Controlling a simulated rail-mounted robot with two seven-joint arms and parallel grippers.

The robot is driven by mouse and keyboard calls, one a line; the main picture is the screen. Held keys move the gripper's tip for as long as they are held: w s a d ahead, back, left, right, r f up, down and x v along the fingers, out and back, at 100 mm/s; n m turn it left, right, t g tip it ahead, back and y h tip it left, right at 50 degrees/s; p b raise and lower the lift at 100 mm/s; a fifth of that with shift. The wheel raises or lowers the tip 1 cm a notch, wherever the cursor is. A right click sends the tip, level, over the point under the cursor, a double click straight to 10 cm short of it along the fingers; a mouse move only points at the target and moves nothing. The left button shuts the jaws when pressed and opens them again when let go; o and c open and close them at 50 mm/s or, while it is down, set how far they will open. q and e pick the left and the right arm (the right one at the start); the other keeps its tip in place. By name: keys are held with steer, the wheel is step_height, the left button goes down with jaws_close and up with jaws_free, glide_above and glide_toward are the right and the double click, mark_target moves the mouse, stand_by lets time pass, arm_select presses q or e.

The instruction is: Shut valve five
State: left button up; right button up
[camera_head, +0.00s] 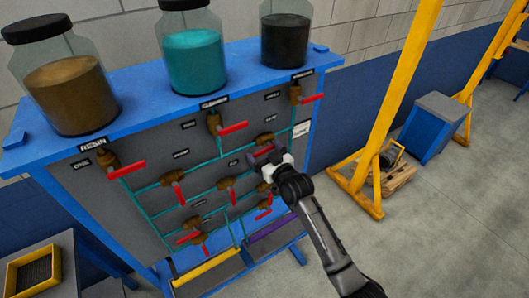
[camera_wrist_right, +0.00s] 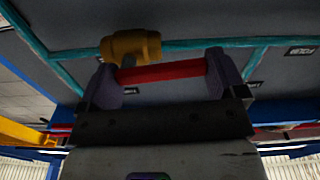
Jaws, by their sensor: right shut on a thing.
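My right gripper (camera_head: 268,158) is at the right part of the grey valve panel (camera_head: 150,205). In the right wrist view my right gripper (camera_wrist_right: 162,70) has its purple fingers at the two ends of a red lever (camera_wrist_right: 168,72) and is shut on it. The lever lies nearly level in that view, beside its brass valve body (camera_wrist_right: 130,46) on a teal pipe. A small label behind the gripper is partly hidden, and I cannot read the valve's number. My left gripper is not in view.
Other red-lever valves sit close by, including a middle one (camera_head: 227,184) and an upper one (camera_head: 214,123). Jars of brown (camera_head: 65,90), teal (camera_head: 194,58) and black (camera_head: 285,38) stand on the blue top. A yellow frame (camera_head: 392,90) stands to the right, with open floor before it.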

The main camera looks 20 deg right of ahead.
steer(key=shift+w+d+f+n, duration=0.1)
steer(key=shift+d+f+n, duration=0.4)
steer(key=shift+n, duration=2.25)
steer(key=shift+w+d+f+n, duration=0.1)
steer(key=shift+d+f+n, duration=0.4)
steer(key=shift+n, duration=2.2)
steer(key=shift+w+d+f+n, duration=0.1)
steer(key=shift+d+f+n, duration=0.4)
steer(key=shift+n, duration=2.55)
steer(key=o, duration=1)
steer(key=shift+s+d, duration=0.1)
